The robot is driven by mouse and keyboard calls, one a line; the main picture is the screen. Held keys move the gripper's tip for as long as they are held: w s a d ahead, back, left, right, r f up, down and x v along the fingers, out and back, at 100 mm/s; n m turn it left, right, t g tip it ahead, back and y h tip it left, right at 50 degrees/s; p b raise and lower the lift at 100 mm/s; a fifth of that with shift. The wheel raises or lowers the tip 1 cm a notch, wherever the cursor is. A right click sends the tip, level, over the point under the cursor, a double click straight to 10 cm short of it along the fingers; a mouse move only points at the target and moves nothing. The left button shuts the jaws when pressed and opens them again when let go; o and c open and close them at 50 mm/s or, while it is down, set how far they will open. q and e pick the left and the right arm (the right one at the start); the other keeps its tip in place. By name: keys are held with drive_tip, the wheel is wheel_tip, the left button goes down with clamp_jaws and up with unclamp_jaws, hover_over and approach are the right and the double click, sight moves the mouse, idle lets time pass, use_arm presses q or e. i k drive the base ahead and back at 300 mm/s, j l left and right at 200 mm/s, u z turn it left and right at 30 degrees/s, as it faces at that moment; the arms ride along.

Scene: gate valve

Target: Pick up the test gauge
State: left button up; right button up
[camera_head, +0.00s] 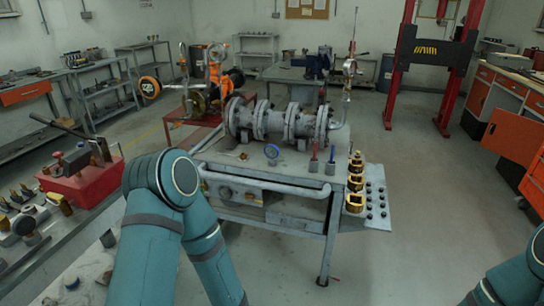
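I cannot tell for sure which thing is the test gauge. A dark round piece that looks like a dial (24,226) lies among fittings on the left bench. Another small round dial-like piece (350,66) sits high on the thin upright pipe at the right end of the flanged valve body (280,122). My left arm's teal links cross the lower left, and a bit of my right arm shows at the lower right corner. Neither gripper is in view.
The grey workbench (225,165) stands ahead, with brass parts (355,180) on its right side. A red box (85,180) with a lever tool is on the left bench. A red lift frame (400,60) stands behind right. The floor (430,200) right of the workbench is clear.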

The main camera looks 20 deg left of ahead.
sight(271, 151)
drive_tip(key=z, duration=1.25)
drive_tip(key=u, duration=1.8)
drive_tip(key=i+u, duration=0.1)
drive_tip(key=i, duration=0.25)
